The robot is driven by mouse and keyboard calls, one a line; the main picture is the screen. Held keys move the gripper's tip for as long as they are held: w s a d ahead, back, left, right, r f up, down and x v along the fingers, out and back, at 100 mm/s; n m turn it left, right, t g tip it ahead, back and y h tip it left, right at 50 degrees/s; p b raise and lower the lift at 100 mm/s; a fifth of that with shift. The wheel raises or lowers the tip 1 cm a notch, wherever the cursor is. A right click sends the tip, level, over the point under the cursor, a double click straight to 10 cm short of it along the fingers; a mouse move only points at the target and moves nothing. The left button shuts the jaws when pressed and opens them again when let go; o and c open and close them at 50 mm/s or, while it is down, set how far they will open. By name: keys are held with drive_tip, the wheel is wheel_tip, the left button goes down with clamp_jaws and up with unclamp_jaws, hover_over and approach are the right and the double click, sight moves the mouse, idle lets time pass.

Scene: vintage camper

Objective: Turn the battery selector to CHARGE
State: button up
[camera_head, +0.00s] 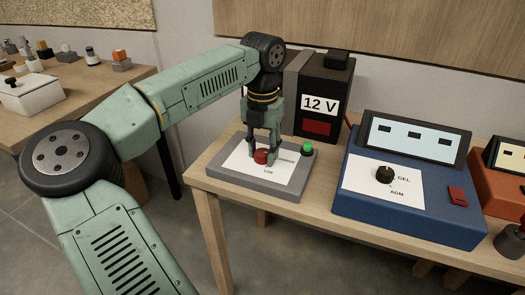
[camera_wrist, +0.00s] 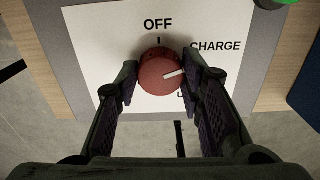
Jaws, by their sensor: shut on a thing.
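The battery selector is a red round knob (camera_wrist: 158,72) on a white label plate (camera_wrist: 95,55) marked OFF at the top and CHARGE at the upper right. A third word below is mostly hidden by my gripper in the wrist view; it reads USE in the head view. The knob's white pointer line points right and slightly up, a little below the word CHARGE. My gripper (camera_head: 263,153) points down over the grey selector box (camera_head: 230,178), its fingers shut on the knob (camera_head: 261,157) from both sides.
A green button (camera_head: 308,148) sits at the box's right corner. A black 12 V battery (camera_head: 335,82) stands behind. A blue charger (camera_head: 390,218) with a GEL/AGM dial (camera_head: 385,174) is to the right. The wooden table's (camera_head: 212,215) left edge is close to the box.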

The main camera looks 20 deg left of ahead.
sight(263, 153)
drive_tip(key=shift+s, duration=0.1)
idle(0.3)
drive_tip(key=o, duration=1.2)
wheel_tip(263, 153, up, 12)
drive_tip(key=shift+d, duration=0.1)
